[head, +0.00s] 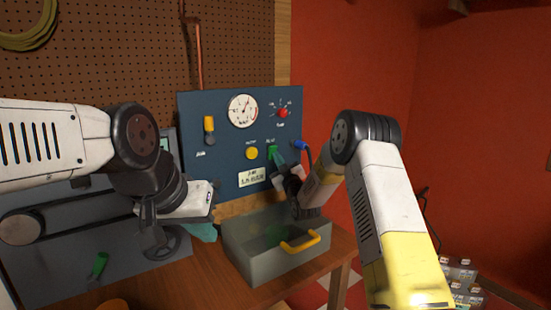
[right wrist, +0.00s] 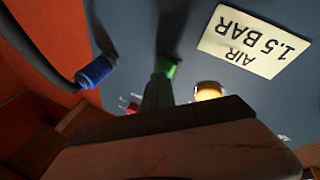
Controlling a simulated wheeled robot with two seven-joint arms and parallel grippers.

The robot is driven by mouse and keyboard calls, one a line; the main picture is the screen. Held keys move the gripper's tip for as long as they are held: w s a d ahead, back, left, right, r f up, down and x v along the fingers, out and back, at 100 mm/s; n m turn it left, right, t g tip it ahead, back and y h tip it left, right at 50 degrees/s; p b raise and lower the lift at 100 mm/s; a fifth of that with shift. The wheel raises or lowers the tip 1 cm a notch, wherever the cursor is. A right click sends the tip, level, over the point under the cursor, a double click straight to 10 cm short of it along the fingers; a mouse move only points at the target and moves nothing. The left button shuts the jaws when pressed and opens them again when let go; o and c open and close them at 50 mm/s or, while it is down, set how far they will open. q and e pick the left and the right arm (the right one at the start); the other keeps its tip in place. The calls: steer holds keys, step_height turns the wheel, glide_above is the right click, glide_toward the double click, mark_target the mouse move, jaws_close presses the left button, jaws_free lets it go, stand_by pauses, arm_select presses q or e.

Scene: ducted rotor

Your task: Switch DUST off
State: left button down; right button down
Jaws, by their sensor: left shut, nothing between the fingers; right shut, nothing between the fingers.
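The blue control panel (head: 225,110) stands upright at the back of the bench. A green switch (head: 271,150) sits low on its right half; its label is too small to read surely, so I cannot tell whether it is DUST. My right gripper (head: 279,160) is shut and empty, its teal fingertips at or very near this switch. In the right wrist view the fingertips (right wrist: 157,93) point at the green switch (right wrist: 166,67); I cannot tell whether they touch. My left gripper (head: 205,232) is shut and empty, low in front of the panel and left of the bin.
The panel carries a yellow lever (head: 209,124), a gauge (head: 243,111), a red knob (head: 282,113), a yellow button (head: 251,153) and a blue hose connector (head: 300,145). A grey bin (head: 250,265) with a yellow handle stands below. Another green handle (head: 98,265) is at lower left.

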steer(key=shift+s+d+r, duration=0.3)
steer(key=shift+s+d, duration=0.1)
steer(key=shift+s, duration=0.15)
steer(key=s+d+r, duration=0.2)
steer(key=s, duration=0.1)
steer(key=shift+s+d, duration=0.3)
steer(key=shift+r, duration=0.1)
